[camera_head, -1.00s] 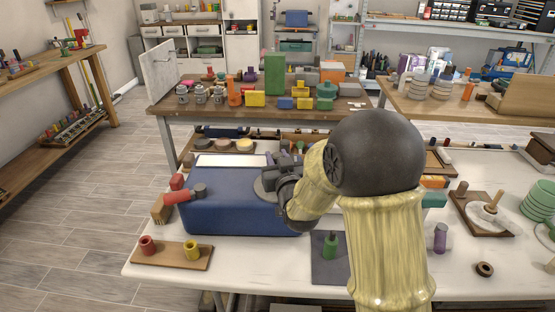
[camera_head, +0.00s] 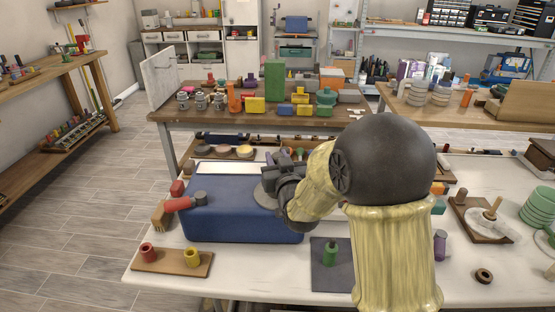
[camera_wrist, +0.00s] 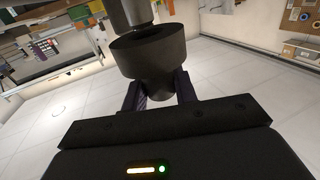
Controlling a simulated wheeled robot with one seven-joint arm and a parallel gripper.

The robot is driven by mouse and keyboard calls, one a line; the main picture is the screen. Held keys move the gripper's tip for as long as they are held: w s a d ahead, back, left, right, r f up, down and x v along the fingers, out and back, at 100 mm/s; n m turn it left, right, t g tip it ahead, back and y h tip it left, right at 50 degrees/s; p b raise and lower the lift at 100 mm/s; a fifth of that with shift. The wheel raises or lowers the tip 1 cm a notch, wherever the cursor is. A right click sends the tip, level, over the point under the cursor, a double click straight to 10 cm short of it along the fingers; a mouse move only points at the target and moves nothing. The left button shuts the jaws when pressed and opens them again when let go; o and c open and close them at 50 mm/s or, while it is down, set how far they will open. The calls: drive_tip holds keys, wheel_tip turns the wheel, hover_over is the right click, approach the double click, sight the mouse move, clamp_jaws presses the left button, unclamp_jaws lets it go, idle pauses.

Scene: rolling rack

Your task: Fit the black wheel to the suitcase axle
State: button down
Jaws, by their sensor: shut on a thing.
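The blue suitcase (camera_head: 235,218) lies on the white table, with a red handle-like part (camera_head: 178,205) with a grey end at its left. My gripper (camera_wrist: 158,92) is shut on the black wheel (camera_wrist: 150,57), a dark, stepped round piece with a wide hollow rim, in the wrist view. A dark cylinder (camera_wrist: 128,14), which may be the axle, stands close over the wheel's opening; I cannot tell whether they touch. In the head view my gripper (camera_head: 285,172) is over the suitcase's right side, and the wheel cannot be made out clearly.
A wooden board (camera_head: 172,262) with red and yellow pieces lies front left. A dark mat (camera_head: 329,276) holds a green piece (camera_head: 330,253) in front of my arm. A brown ring (camera_head: 484,276) lies at right.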

drive_tip(key=shift+f+b, duration=1.65)
drive_tip(key=shift+b, duration=0.15)
drive_tip(key=c, duration=1)
unclamp_jaws()
drive_tip(key=b+v, duration=0.4)
drive_tip(key=v, duration=0.8)
drive_tip(key=shift+s+d+f, duration=0.1)
drive_tip(key=shift+s, duration=0.1)
drive_tip(key=shift+r+b+v, duration=0.1)
drive_tip(key=shift+b+v, duration=1.15)
drive_tip(key=shift+b, duration=0.4)
drive_tip(key=shift+r+b+v, duration=0.15)
drive_tip(key=shift+b+v, duration=1.05)
drive_tip(key=shift+b, duration=0.45)
